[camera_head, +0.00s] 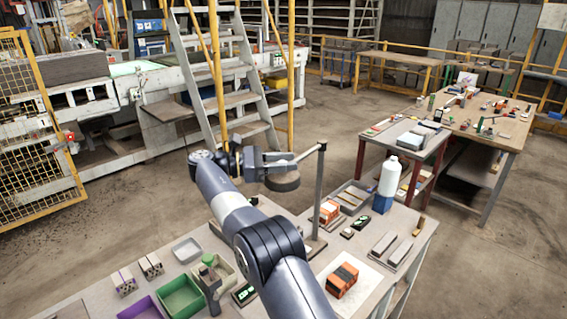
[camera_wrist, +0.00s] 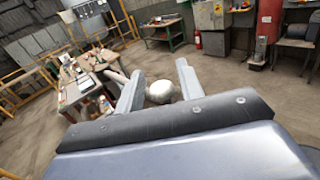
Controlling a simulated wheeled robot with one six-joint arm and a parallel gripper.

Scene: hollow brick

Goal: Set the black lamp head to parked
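The black lamp head (camera_head: 283,182) is a dark, short round shade. It hangs above the bench at the end of a thin arm running to the top of an upright grey post (camera_head: 319,185). My gripper (camera_head: 279,161) is right at the lamp head, partly covering it in the head view. In the wrist view my gripper (camera_wrist: 160,88) has its two fingers apart. A round, pale tan thing (camera_wrist: 162,92) shows between them, likely part of the lamp. I cannot tell whether the fingers touch it. No parked mark can be made out.
A yellow-railed ladder (camera_head: 222,75) stands behind. Open floor lies left of the bench.

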